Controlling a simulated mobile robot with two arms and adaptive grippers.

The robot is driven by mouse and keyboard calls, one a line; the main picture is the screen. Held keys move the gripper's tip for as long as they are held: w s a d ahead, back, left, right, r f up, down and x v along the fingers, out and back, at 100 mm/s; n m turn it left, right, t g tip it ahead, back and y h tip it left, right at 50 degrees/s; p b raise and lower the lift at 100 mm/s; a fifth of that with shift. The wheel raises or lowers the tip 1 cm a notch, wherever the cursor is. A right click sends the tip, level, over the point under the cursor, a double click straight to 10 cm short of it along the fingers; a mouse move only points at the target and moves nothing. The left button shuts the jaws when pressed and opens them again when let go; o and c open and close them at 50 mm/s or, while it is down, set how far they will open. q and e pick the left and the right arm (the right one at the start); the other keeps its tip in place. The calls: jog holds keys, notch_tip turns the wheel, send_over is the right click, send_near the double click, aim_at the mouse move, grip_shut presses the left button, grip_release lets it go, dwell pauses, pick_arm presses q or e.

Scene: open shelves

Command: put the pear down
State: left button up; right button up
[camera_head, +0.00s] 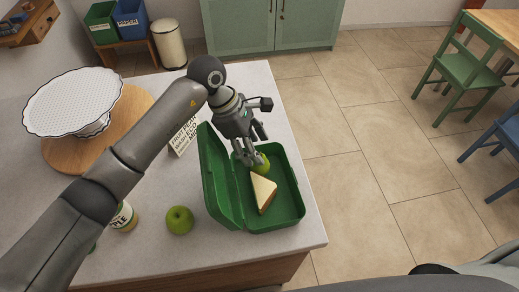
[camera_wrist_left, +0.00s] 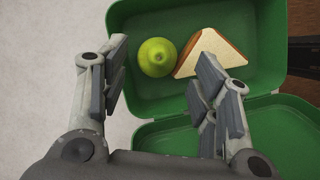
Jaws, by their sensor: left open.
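The yellow-green pear (camera_head: 262,163) lies in the open green lunchbox (camera_head: 289,213), partly hidden by my left gripper in the head view. In the left wrist view the pear (camera_wrist_left: 158,57) rests on the lunchbox floor beside the sandwich (camera_wrist_left: 211,51), a white-faced wedge with brown crust. The sandwich (camera_head: 264,192) is nearer the front in the head view. My left gripper (camera_head: 250,160) is open just above the lunchbox, its fingers apart with nothing between them in the wrist view (camera_wrist_left: 160,88). My right gripper is not in view.
A green apple (camera_head: 180,220) and a labelled jar (camera_head: 123,217) stand left of the lunchbox. A note card (camera_head: 185,137) stands behind its raised lid. A white cake stand (camera_head: 73,102) sits on a round wooden board (camera_head: 66,156). The counter's right edge is close to the lunchbox.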

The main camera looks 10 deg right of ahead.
pick_arm(q)
jog(key=s+p+v, duration=0.1)
jog(key=p+v, duration=0.1)
jog(key=v, duration=0.5)
jog(key=shift+w+a+r, duration=0.2)
jog(key=shift+w+r, duration=0.15)
jog(key=shift+w, duration=0.2)
jog(key=shift+s+f, duration=0.1)
jog(key=shift+s, duration=0.05)
